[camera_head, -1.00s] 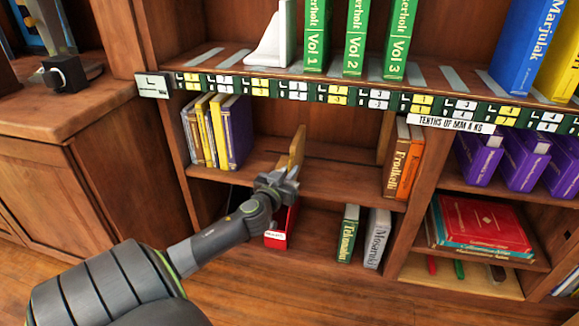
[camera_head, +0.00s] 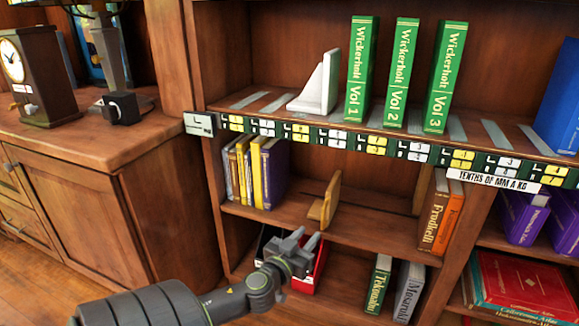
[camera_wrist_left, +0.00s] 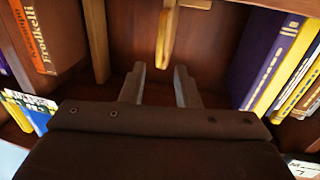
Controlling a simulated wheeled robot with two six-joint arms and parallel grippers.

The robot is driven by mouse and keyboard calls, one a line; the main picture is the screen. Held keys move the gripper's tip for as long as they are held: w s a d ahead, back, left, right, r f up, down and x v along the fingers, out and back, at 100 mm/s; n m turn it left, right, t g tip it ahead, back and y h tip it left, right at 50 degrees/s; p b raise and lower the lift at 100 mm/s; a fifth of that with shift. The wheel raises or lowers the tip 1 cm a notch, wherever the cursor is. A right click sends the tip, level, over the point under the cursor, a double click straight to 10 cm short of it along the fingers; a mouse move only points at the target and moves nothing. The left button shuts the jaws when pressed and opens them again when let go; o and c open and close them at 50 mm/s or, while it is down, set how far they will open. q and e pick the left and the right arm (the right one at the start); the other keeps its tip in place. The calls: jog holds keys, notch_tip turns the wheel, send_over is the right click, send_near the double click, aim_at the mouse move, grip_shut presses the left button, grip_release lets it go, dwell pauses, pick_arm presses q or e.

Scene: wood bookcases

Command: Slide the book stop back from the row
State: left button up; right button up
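A wooden book stop (camera_head: 327,203) stands on the middle shelf, apart from the books at either side. In the left wrist view the wooden stop (camera_wrist_left: 166,38) shows beyond the gap between my fingers. My left gripper (camera_head: 305,241) is in front of and below this stop, clear of it. In the left wrist view its two fingers (camera_wrist_left: 160,85) are apart with nothing between them. A white book stop (camera_head: 319,86) stands on the upper shelf, just left of the green row beginning with Vol 1 (camera_head: 360,68). My right gripper is not in view.
Yellow and purple books (camera_head: 257,172) stand left on the middle shelf, orange and brown books (camera_head: 441,212) right. A red box (camera_head: 310,268) is on the lower shelf behind my gripper. A labelled strip (camera_head: 350,138) edges the upper shelf. A cabinet (camera_head: 90,200) stands at left.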

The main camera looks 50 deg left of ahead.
pick_arm(q)
jog(key=v, duration=0.7)
jog(key=shift+s+d, duration=0.15)
jog(key=shift+s, duration=0.15)
